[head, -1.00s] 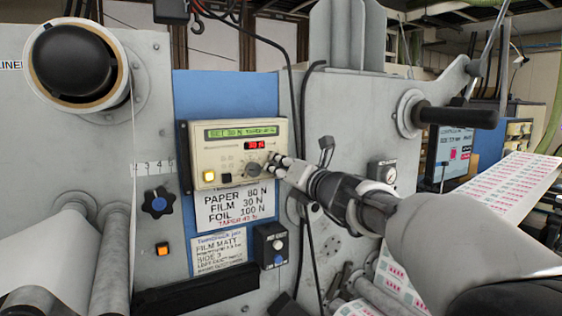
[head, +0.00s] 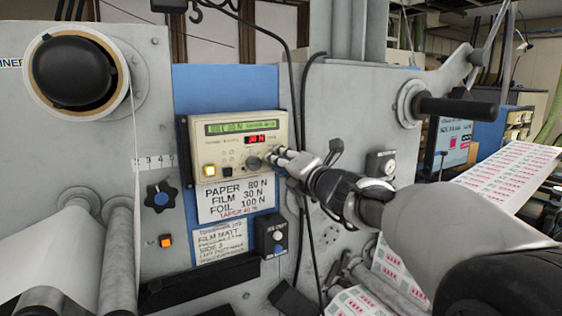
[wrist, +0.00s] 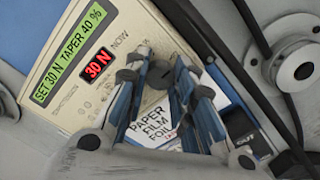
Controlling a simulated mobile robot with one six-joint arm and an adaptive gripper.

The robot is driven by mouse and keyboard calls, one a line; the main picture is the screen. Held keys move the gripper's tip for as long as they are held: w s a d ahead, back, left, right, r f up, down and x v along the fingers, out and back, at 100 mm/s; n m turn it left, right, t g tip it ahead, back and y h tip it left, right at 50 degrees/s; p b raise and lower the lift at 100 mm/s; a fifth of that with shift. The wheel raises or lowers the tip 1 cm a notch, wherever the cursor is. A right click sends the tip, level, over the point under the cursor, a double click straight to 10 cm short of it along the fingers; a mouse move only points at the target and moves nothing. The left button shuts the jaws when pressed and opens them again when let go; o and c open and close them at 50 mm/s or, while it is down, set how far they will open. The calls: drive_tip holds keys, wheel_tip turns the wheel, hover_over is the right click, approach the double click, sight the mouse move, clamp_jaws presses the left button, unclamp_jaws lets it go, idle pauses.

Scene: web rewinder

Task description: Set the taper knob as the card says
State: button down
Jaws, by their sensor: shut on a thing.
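The cream control box (head: 200,150) is on the blue panel of the machine. Its green display (wrist: 68,52) reads SET 30 N TAPER 40 % in the wrist view. A red readout (wrist: 97,64) shows 30 N, marked NOW. The dark taper knob (wrist: 159,75) is at the box's lower right, and my gripper (wrist: 162,84) is shut on it. The gripper (head: 272,157) reaches in from the right in the head view and partly hides the knob. The white card (head: 235,198) below lists PAPER 80 N, FILM 30 N, FOIL 100 N, with a red taper line that looks like 40 %.
A lit yellow button (head: 209,170) is at the box's lower left. A job sheet (head: 220,240) reading FILM MATT and a small black switch box (head: 271,236) are below the card. Black cables hang right of the box.

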drive_tip(key=shift+r, duration=0.15)
drive_tip(key=c, duration=1.3)
unclamp_jaws()
drive_tip(key=shift+c, duration=0.2)
drive_tip(key=v, duration=1.2)
